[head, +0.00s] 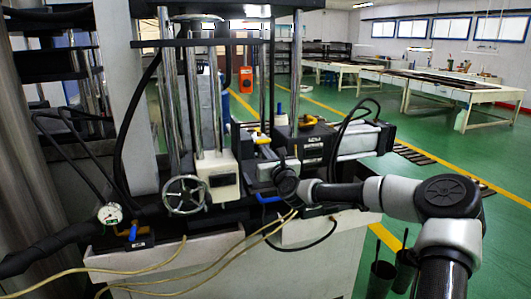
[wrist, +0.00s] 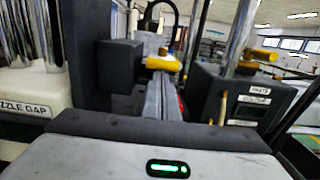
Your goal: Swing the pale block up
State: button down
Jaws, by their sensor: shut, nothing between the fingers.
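A pale block (head: 222,180) with a dark label stands just right of the handwheel on the machine, in the head view. In the wrist view a pale block (wrist: 32,90) marked "ZZLE GAP" is at the left edge, partly cut off; it appears to be the same one. My gripper (head: 281,174) is at the machine front, right of the pale block and apart from it. Its fingers are small and dark there and it appears shut and empty. The wrist view shows the hand's grey housing with a green light along the bottom; the fingertips are not clear.
A spoked handwheel (head: 185,195) and a gauge (head: 110,214) are on the machine's left. Dark labelled boxes with yellow knobs (wrist: 238,98) stand right of a grey rail (wrist: 161,98). Chrome columns rise behind. Loose yellow cables (head: 235,250) hang in front.

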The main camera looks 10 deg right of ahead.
jog(key=shift+r, duration=0.1)
notch_tip(320, 180, up, 12)
jog(key=r+g+p, duration=0.1)
jog(key=g+p, duration=0.4)
jog(key=p, duration=1)
send_over(261, 138)
jog(key=shift+f, duration=0.25)
jog(key=shift+w+a+r+p, duration=0.1)
jog(key=shift+w+r+p, duration=0.2)
jog(key=shift+w, duration=0.55)
jog(key=shift+w+r+p, duration=0.15)
jog(key=shift+w+p, duration=0.15)
jog(key=shift+w, duration=0.5)
